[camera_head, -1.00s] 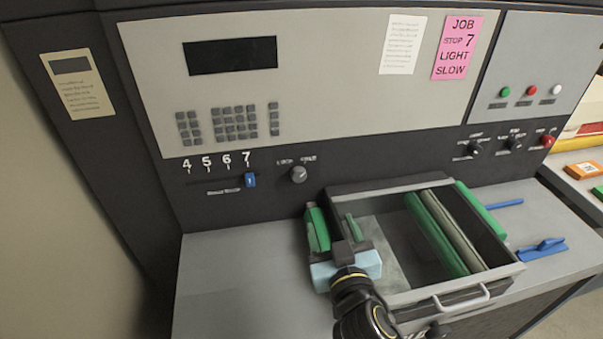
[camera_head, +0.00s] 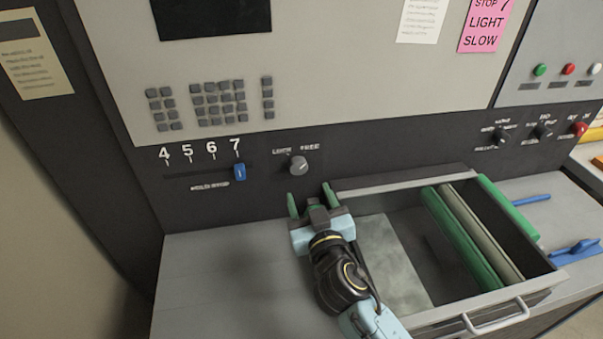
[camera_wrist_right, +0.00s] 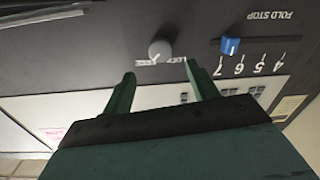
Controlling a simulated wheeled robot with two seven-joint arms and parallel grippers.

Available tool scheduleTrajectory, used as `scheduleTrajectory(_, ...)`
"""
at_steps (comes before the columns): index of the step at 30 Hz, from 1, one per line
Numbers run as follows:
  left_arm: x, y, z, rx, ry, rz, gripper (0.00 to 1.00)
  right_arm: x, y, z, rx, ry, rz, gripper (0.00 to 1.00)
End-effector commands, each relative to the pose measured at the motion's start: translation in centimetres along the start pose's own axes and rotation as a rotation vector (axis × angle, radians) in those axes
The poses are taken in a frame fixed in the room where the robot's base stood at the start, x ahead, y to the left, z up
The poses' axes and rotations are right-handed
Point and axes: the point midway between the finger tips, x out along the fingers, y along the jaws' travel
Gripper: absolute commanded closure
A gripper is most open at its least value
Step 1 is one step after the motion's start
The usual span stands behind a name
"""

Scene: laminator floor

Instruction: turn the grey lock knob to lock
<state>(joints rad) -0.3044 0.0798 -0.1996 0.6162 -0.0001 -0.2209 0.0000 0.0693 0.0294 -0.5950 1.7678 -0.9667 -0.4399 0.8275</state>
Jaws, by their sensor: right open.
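The grey lock knob (camera_head: 298,165) is on the dark panel strip, right of the blue slider, under two small labels that look like LOCK and FREE. Its pale mark seems to lean toward the right label, FREE. My right gripper (camera_head: 310,192) is open and empty, just below the knob, with its green fingers pointing up at the panel. In the right wrist view, which is upside down, the knob (camera_wrist_right: 160,48) lies beyond and between the two fingertips (camera_wrist_right: 160,70), apart from them. My left gripper is not in view.
A blue slider (camera_head: 239,172) stands at 7 on the fold stop scale, left of the knob. An open tray (camera_head: 400,188) with green rollers (camera_head: 462,237) is right of and below my gripper. The grey worktop (camera_head: 220,275) at left is clear.

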Motion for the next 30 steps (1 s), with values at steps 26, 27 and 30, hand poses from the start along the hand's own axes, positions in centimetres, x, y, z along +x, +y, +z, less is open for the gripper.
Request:
scheduleTrajectory(26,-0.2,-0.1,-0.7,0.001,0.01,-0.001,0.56,7.4,-0.1,0.1,0.001,-0.001,-0.001,0.43)
scheduleTrajectory(27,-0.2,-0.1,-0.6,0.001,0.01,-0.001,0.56,7.4,-0.1,0.1,0.001,-0.001,-0.001,0.48)
scheduleTrajectory(30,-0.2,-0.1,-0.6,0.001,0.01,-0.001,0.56,7.4,-0.1,0.1,0.001,-0.001,-0.001,0.61)
